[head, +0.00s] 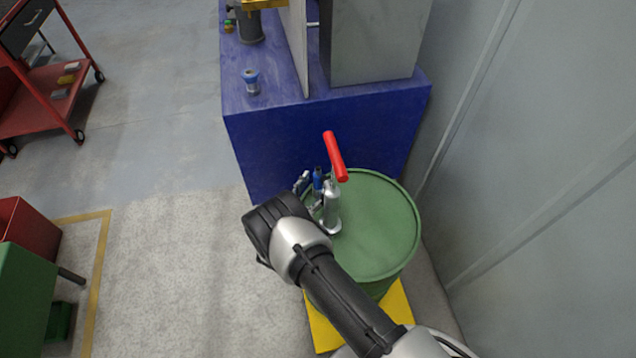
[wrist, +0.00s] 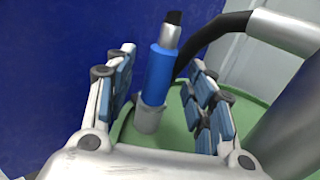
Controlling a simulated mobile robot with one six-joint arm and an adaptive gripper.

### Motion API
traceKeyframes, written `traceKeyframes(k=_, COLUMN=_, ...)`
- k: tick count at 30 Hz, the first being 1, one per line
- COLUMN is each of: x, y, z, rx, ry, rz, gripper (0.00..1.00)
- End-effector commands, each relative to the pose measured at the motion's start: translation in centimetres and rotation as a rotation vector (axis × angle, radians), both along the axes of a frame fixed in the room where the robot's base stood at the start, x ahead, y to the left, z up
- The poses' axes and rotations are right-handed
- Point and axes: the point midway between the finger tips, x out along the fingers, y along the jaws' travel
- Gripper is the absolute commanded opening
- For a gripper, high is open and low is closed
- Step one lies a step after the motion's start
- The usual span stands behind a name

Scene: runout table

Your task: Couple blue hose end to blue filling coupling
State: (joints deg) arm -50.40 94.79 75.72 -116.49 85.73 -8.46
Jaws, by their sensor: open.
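The blue hose end (wrist: 158,75) stands nearly upright in a grey holder (wrist: 148,119) by the green drum in the wrist view. It also shows as a small blue piece (head: 318,179) beside the pump in the head view. My gripper (wrist: 163,85) is open, with one finger on each side of the blue hose end and visible gaps between. In the head view my arm hides most of the gripper. A blue-topped fitting (head: 251,82), which looks like the blue filling coupling, stands on the blue bench top.
A pump with a red handle (head: 335,156) stands on the green drum (head: 380,225). A black hose (wrist: 212,32) curves close by my right finger. A grey cabinet (head: 372,45) and upright panel (head: 296,45) stand right of the fitting.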

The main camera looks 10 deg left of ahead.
Motion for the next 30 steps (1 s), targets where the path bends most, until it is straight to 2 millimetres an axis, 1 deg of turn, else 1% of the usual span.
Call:
traceKeyframes(k=1, x=0.9, y=-0.3, z=-0.1, rx=0.002, ry=-0.001, rz=-0.003, gripper=0.49)
traceKeyframes(k=5, x=2.2, y=-0.6, z=-0.1, rx=0.0, ry=0.0, rz=-0.001, gripper=0.49)
traceKeyframes(k=13, x=2.4, y=-0.5, z=0.0, rx=0.0, ry=0.0, rz=0.001, gripper=0.49)
traceKeyframes(k=30, x=2.4, y=-0.6, z=0.0, rx=0.0, ry=0.0, rz=0.0, gripper=0.11)
